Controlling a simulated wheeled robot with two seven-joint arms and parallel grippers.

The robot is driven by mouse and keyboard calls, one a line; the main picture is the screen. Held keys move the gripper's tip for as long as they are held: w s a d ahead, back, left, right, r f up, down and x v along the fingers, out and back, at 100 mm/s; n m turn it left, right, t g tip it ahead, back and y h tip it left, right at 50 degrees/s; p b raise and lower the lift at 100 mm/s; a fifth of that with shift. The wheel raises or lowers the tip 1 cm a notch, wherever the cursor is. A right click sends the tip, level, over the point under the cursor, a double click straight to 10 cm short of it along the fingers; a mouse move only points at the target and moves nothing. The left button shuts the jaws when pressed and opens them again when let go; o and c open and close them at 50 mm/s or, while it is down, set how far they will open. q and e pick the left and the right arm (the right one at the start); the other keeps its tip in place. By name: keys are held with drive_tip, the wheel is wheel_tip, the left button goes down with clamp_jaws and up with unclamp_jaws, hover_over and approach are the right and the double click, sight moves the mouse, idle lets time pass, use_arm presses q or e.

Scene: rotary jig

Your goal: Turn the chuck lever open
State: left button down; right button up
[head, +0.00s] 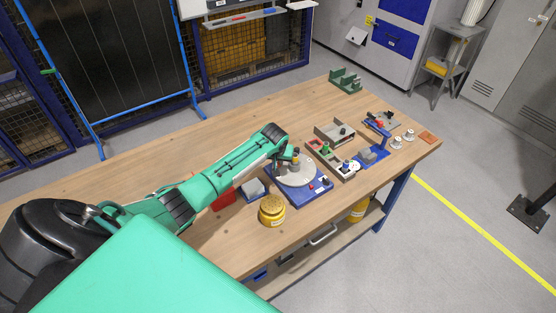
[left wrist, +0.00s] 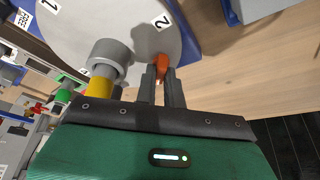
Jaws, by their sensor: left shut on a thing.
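The rotary jig has a round grey disc (head: 298,175) on a blue base (head: 308,196), near the middle of the table. In the left wrist view the disc (left wrist: 135,25) fills the upper left and carries printed numbers 1 and 2. The orange chuck lever (left wrist: 162,64) is at the disc's edge near the number 2. My left gripper (left wrist: 161,75) is shut on the orange lever, with its dark fingers on either side of it. A grey cylinder (left wrist: 112,56) with a yellow lower part stands left of the fingers. In the head view my left gripper (head: 288,158) partly covers the disc.
A yellow round container (head: 271,210) stands in front of the jig, and a grey block in a blue tray (head: 254,189) lies to its left. Grey trays (head: 334,132), a blue fixture (head: 372,156) and small white parts lie to the right. The table's front right is clear.

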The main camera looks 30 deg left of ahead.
use_arm(q)
drive_tip(key=c, duration=1.5)
unclamp_jaws()
drive_tip(key=shift+r, duration=0.1)
drive_tip(key=b+v, duration=0.3)
drive_tip(key=v, duration=1)
drive_tip(key=shift+s+r, duration=0.2)
drive_tip(key=shift+r, duration=0.1)
